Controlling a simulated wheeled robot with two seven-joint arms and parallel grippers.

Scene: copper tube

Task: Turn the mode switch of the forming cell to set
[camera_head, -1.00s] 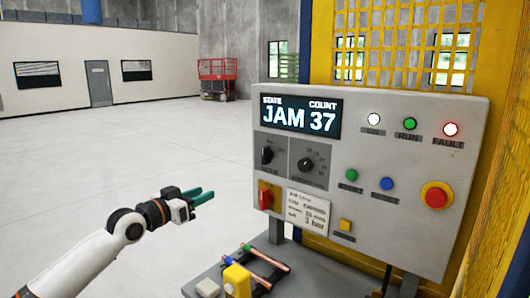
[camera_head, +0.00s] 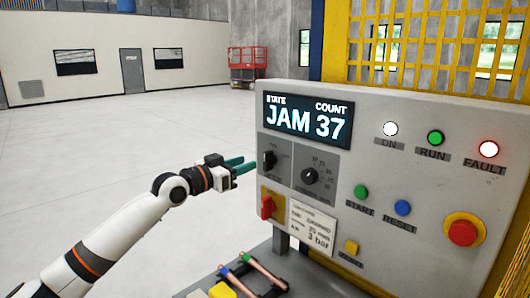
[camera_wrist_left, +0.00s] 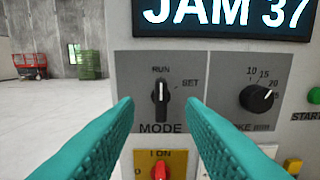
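The mode switch (camera_head: 269,160) is a black knob on a dark plate at the left of the grey control panel. In the left wrist view the mode switch (camera_wrist_left: 161,98) stands upright, its white mark towards RUN, with SET at its upper right. My left gripper (camera_head: 240,165) has green fingers and is just left of the panel, pointing at the switch. In the left wrist view its fingers (camera_wrist_left: 158,125) are apart, one on each side below the switch, with nothing between them. My right gripper is not in view.
The display (camera_head: 308,119) reads JAM 37 and the fault lamp (camera_head: 488,149) glows red. A second dial (camera_head: 310,176) is right of the switch, and a red rotary switch (camera_head: 268,207) is below. Copper tubes (camera_head: 263,272) lie at the bottom. The floor at left is clear.

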